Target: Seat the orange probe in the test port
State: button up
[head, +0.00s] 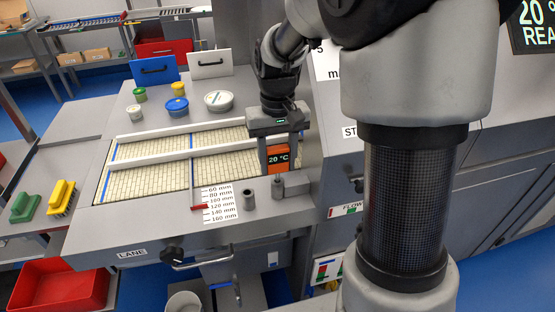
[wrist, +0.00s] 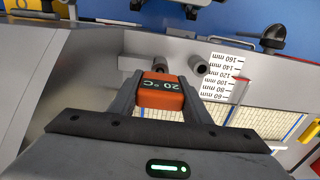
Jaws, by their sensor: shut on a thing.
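The orange probe (head: 279,157), with a dark display reading 20 °C, is held between the fingers of my gripper (head: 277,163). In the wrist view the probe (wrist: 160,98) sits between both fingers, and its lower end is hidden. My gripper is above the right end of the lane, just behind two short grey upright tubes. One tube (head: 249,200) stands beside the length scale and shows a dark open top. The other tube (head: 278,187) stands at a grey block. I cannot tell which is the test port. The probe appears apart from both tubes.
A white length scale (head: 220,203) with a red pointer lies left of the tubes. The tiled lane (head: 150,176) has raised pale rails. Lidded tubs (head: 177,106) stand behind it. Green and yellow brushes (head: 62,197) and a red bin (head: 62,284) are at left.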

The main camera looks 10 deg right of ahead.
jog(key=shift+f+b, duration=0.4)
jog(key=shift+f, duration=0.3)
jog(key=o, duration=1.1)
jog(key=shift+o, duration=0.2)
notch_tip(320, 180, up, 18)
jog(key=p, duration=0.2)
jog(key=shift+f, duration=0.25)
